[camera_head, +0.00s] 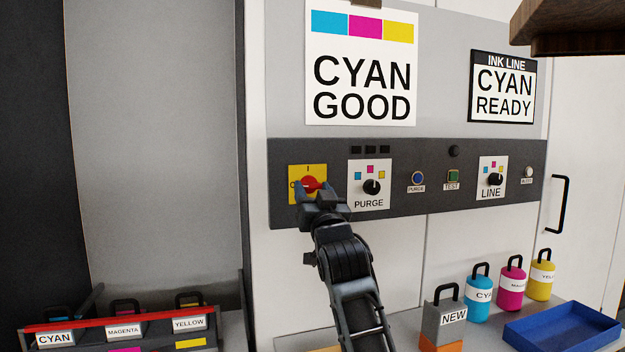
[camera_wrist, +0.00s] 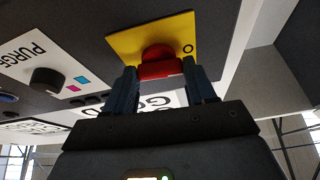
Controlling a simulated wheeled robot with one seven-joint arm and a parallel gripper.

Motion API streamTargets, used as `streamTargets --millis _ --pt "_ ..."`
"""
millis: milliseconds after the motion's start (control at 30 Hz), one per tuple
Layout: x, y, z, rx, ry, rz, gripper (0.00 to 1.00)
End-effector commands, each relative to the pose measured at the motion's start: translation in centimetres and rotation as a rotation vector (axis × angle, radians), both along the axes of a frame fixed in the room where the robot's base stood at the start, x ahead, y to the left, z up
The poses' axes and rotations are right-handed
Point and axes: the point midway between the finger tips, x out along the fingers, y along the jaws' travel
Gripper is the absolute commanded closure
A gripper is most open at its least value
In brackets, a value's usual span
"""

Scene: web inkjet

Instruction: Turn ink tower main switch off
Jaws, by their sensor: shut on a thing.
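The main switch is a red rotary knob (camera_head: 311,185) on a yellow plate (camera_head: 294,172) at the left end of the dark control panel (camera_head: 400,206). The plate carries an I mark at its top and an O mark at its left. In the head view the knob's handle looks roughly level. My gripper (camera_head: 318,196) is at the knob from below. In the wrist view the fingers of my gripper (camera_wrist: 163,88) stand on both sides of the red knob (camera_wrist: 159,62) and are shut on it. The fingers partly hide the knob in the head view.
Right of the switch are the PURGE knob (camera_head: 371,187), a blue button (camera_head: 418,178), a green TEST button (camera_head: 453,176) and the LINE knob (camera_head: 494,179). Below stand a NEW container (camera_head: 446,318), several ink bottles and a blue tray (camera_head: 562,326). A wooden shelf (camera_head: 575,30) juts in top right.

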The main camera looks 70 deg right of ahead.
Motion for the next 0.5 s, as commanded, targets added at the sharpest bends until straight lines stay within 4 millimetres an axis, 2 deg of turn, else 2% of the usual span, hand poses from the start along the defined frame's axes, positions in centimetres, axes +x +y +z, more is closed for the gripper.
streamTargets --millis 33,500 --pt "-0.05 -0.10 0.46 -0.014 0.022 0.000 0.75" --pt "-0.08 -0.06 -0.01 -0.071 0.081 -0.001 0.75"
